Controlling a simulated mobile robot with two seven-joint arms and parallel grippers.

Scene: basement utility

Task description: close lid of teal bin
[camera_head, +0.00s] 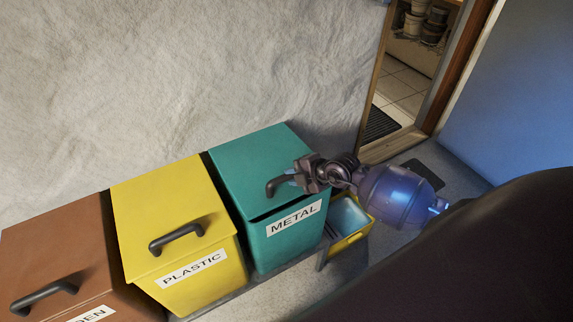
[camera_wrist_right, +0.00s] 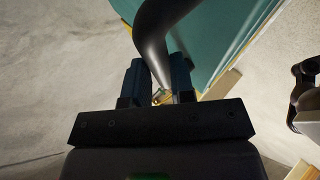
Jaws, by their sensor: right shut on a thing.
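The teal bin (camera_head: 287,240) has a METAL label and stands at the right end of a row of bins. Its teal lid (camera_head: 250,158) lies almost flat on top, with a narrow dark gap under the front edge. A dark curved handle (camera_head: 273,188) is at the lid's front. My right gripper (camera_head: 291,178) is shut on this handle. In the right wrist view, the handle (camera_wrist_right: 153,40) runs down between the two fingers (camera_wrist_right: 158,88), and part of the teal bin (camera_wrist_right: 215,35) shows behind. My left gripper is not in view.
A yellow PLASTIC bin (camera_head: 175,205) and a brown bin (camera_head: 60,250) stand to the left, lids down. A small yellow container (camera_head: 350,240) sits right of the teal bin. A rough wall (camera_head: 180,80) is behind; a doorway (camera_head: 400,90) is at upper right.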

